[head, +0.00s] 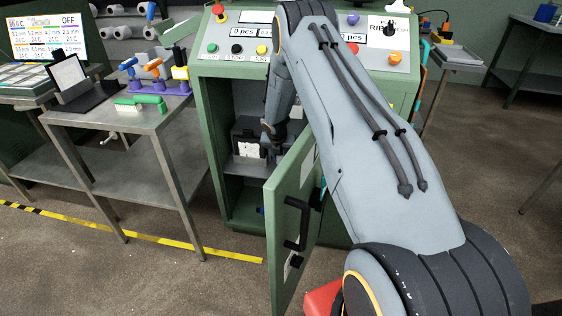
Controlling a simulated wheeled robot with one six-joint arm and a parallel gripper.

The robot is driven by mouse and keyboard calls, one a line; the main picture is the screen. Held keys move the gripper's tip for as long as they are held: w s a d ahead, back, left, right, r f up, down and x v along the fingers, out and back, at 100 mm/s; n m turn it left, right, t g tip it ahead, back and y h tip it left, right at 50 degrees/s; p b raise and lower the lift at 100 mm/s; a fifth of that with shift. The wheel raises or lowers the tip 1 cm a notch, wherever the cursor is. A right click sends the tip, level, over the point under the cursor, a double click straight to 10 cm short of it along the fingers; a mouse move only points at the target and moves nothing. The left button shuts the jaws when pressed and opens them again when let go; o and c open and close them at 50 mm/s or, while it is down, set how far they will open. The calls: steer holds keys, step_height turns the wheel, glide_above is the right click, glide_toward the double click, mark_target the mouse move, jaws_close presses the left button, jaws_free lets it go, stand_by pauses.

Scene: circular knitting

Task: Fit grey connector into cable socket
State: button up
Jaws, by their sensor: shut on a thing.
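My arm reaches over the open green cabinet door (291,205) into the machine cabinet. My gripper (272,150) is inside the opening, small and dark, partly hidden by the door and my arm. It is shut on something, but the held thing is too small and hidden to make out. A dark box with a pale front (247,141) sits on the cabinet's inner shelf, just left of my gripper. I cannot make out the grey connector or the cable socket clearly.
The green door with its black handle (296,224) stands open close below my arm. A metal table (140,121) with coloured tools and a green brush (141,102) stands at the left. Yellow-black tape (130,235) marks the floor.

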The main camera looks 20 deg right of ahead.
step_height(320, 180, down, 2)
steer(key=shift+f, duration=0.1)
steer(key=o, duration=1)
steer(key=shift+a+f, duration=0.1)
steer(key=v, duration=0.8)
steer(key=shift+s+a+f, duration=0.1)
steer(key=shift+s+f, duration=0.1)
